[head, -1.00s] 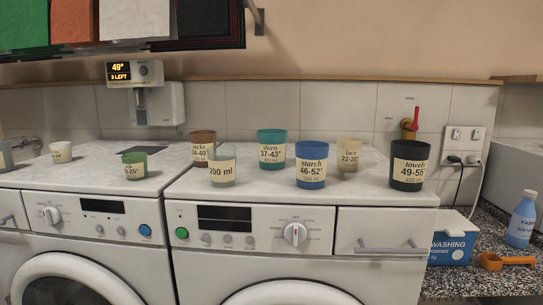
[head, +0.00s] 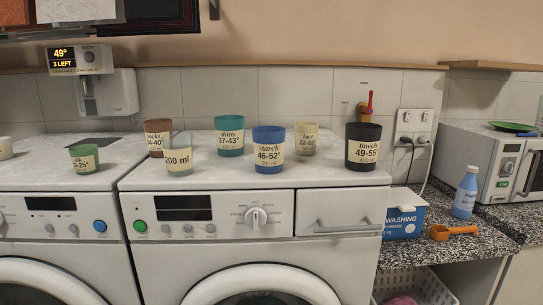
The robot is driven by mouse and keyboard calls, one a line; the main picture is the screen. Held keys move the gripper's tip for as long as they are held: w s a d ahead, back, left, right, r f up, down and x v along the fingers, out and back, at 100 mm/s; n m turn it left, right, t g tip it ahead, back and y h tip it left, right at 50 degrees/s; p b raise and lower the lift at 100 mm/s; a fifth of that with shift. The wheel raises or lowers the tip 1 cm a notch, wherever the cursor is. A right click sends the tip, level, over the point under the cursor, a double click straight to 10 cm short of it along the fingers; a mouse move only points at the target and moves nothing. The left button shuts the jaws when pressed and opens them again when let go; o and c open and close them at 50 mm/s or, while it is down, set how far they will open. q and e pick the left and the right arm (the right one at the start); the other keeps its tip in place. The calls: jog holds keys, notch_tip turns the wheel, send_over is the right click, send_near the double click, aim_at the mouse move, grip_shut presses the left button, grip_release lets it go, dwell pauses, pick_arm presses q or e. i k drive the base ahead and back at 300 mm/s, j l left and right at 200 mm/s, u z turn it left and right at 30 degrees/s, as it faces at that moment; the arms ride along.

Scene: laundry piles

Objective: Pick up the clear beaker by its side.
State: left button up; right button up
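The clear beaker (head: 180,157) stands upright on top of the right washing machine (head: 240,179), near its front left. It is see-through and carries a label that reads "200 ml". The brown socks cup (head: 157,132) stands close behind it to the left, and the clear beaker overlaps part of it in the picture. Neither of my grippers shows in the head view, so nothing is seen to touch the clear beaker.
Teal (head: 229,136), blue (head: 269,148), pale (head: 306,139) and black (head: 363,147) labelled cups stand to its right. A green cup (head: 85,158) is on the left machine. A wall dispenser (head: 108,95) hangs behind. A blue washing box (head: 403,218) and orange scoop (head: 452,232) lie right.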

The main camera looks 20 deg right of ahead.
aim_at(178, 148)
jog(key=i+j, duration=0.1)
jog(key=j, duration=1.2)
jog(key=i+j, duration=0.15)
jog(key=j, duration=1.15)
jog(key=i+j, duration=0.15)
jog(key=j, duration=0.5)
